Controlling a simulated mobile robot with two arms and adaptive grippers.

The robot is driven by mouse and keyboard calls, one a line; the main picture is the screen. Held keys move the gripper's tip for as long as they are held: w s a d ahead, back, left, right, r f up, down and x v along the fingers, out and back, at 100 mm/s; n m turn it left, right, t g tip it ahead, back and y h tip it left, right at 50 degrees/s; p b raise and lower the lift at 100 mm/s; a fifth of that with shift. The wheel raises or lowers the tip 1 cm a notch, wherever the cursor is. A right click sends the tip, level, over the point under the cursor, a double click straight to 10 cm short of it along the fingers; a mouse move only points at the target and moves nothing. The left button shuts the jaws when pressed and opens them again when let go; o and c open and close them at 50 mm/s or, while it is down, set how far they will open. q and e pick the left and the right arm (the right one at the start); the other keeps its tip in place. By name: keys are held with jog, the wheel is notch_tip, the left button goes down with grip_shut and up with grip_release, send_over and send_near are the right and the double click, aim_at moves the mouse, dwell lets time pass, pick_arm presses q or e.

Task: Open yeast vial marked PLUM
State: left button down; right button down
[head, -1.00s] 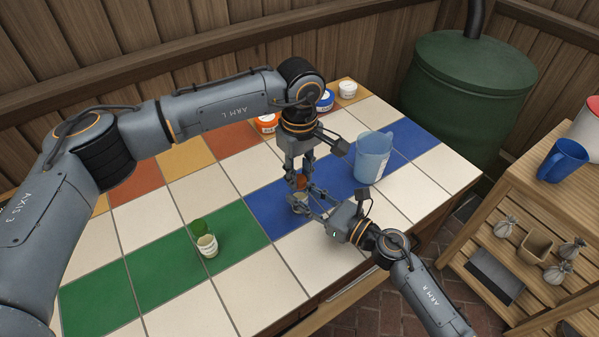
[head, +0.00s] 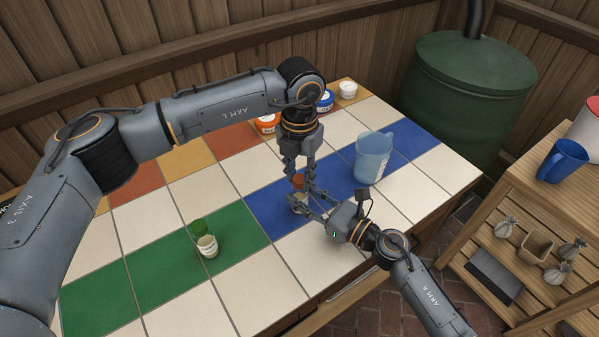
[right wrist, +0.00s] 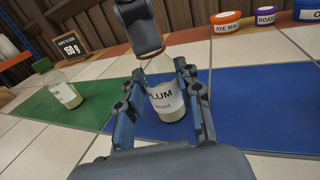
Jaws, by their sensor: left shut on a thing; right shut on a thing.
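The PLUM vial (right wrist: 166,98) is a clear bottle with pale contents and a white label, of which "LUM" shows in the right wrist view. It stands upright at the blue tiles. My right gripper (head: 305,199) is shut around the vial's body from the side; its fingers also show in the right wrist view (right wrist: 160,103). My left gripper (head: 298,176) reaches down from above and is shut on the vial's orange-brown cap (head: 298,183). The cap is partly hidden by the fingers. In the head view the vial's body is mostly hidden by my right gripper.
A green-capped vial (head: 207,245) stands on the green tiles to the left. A blue translucent jug (head: 373,158) stands close at right. Orange (head: 266,123), blue (head: 326,101) and white (head: 347,89) tubs line the back. A small sign (right wrist: 70,46) reads 150 g.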

pick_arm(q)
jog(key=n, duration=0.9)
jog(key=shift+n, duration=0.4)
jog(key=n, duration=0.3)
jog(key=shift+n, duration=0.4)
jog(key=n, duration=0.4)
jog(key=shift+w, duration=0.1)
jog(key=shift+r, duration=0.25)
jog(key=shift+r, duration=0.9)
jog(key=shift+r, duration=0.1)
